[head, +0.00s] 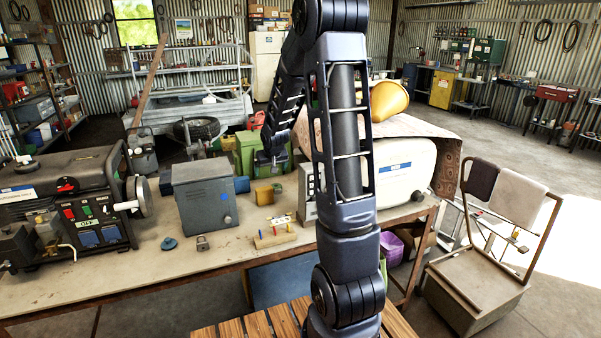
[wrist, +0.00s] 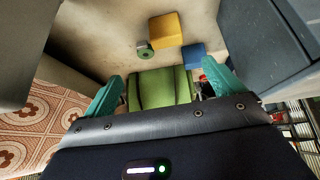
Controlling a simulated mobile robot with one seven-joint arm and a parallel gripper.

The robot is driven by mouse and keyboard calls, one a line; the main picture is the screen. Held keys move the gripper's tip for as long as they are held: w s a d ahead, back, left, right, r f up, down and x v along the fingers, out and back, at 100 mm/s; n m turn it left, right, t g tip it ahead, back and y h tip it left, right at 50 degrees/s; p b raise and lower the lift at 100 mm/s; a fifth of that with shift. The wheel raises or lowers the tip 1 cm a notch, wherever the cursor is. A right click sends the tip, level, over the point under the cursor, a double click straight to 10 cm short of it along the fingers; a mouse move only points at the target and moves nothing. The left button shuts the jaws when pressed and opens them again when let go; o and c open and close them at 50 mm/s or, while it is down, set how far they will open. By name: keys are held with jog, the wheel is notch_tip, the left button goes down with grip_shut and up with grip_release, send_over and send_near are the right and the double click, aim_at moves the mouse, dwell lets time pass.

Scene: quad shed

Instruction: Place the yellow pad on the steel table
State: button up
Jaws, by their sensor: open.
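The yellow pad (head: 264,196) is a small block on the tan-topped workbench, right of the grey box. In the wrist view the yellow pad (wrist: 166,29) lies beyond the fingertips, near the top edge. A blue block (wrist: 193,55) is close beside it. My gripper (wrist: 163,84) is open, its teal fingers spread, with a green object (wrist: 160,90) showing between and beyond them. In the head view my gripper (head: 272,158) hangs above the bench behind the yellow pad, apart from it. I cannot tell which surface is the steel table.
The grey box (head: 204,192) stands left of the pad and a cream case (head: 405,168) to the right. A wooden peg block (head: 275,238) and a padlock (head: 202,243) lie in front. A generator (head: 65,205) fills the bench's left end. The front strip of bench is mostly clear.

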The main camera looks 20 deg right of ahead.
jog(key=s+r, duration=1.3)
jog(key=s, duration=0.3)
jog(key=s+r, duration=0.2)
jog(key=s, duration=0.9)
jog(key=s+a+r+g, duration=0.1)
jog(key=s, duration=0.9)
jog(key=shift+s+r+g, duration=0.3)
jog(key=shift+s+r, duration=0.05)
jog(key=shift+r, duration=0.05)
